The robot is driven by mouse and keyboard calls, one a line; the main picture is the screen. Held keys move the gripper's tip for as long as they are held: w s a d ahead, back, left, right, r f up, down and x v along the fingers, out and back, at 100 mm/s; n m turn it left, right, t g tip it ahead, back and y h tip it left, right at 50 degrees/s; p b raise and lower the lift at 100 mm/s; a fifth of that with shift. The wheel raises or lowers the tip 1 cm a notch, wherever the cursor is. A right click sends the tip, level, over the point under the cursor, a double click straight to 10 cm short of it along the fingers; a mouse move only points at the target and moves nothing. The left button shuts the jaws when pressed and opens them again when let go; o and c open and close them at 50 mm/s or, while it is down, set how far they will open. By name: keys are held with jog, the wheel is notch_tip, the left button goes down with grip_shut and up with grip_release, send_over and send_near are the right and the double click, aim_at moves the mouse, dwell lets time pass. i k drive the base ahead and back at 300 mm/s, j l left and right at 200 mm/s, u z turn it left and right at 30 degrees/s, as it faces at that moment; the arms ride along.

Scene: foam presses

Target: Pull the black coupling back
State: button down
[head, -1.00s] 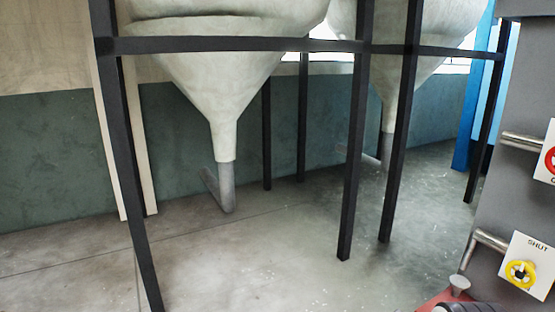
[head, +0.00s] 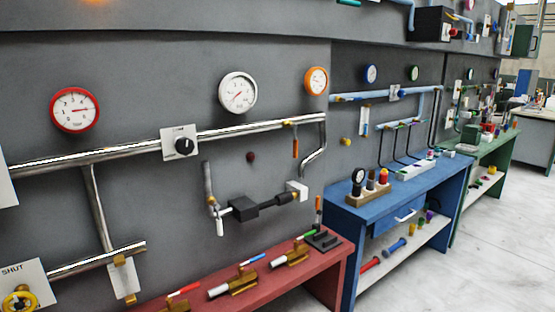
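In the head view a black coupling assembly (head: 243,208) is mounted in front of the dark grey wall panel, above the red bench. It has a block-shaped black part at the left and a thinner black rod-like part (head: 284,197) at the right, running to a white block (head: 297,189). The left end sits beside a short grey pipe (head: 213,200) with a light fitting. I cannot tell which black part slides. My gripper is not in view, and nothing is seen touching the assembly.
A red bench (head: 338,270) below carries brass valves with coloured levers (head: 237,281). A blue bench (head: 428,190) and a green bench (head: 480,150) stand to the right. Gauges and a chrome pipe (head: 240,128) are above. The floor (head: 490,260) at the right is clear.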

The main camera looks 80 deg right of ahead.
aim_at(282, 199)
jog(key=z, duration=2.7)
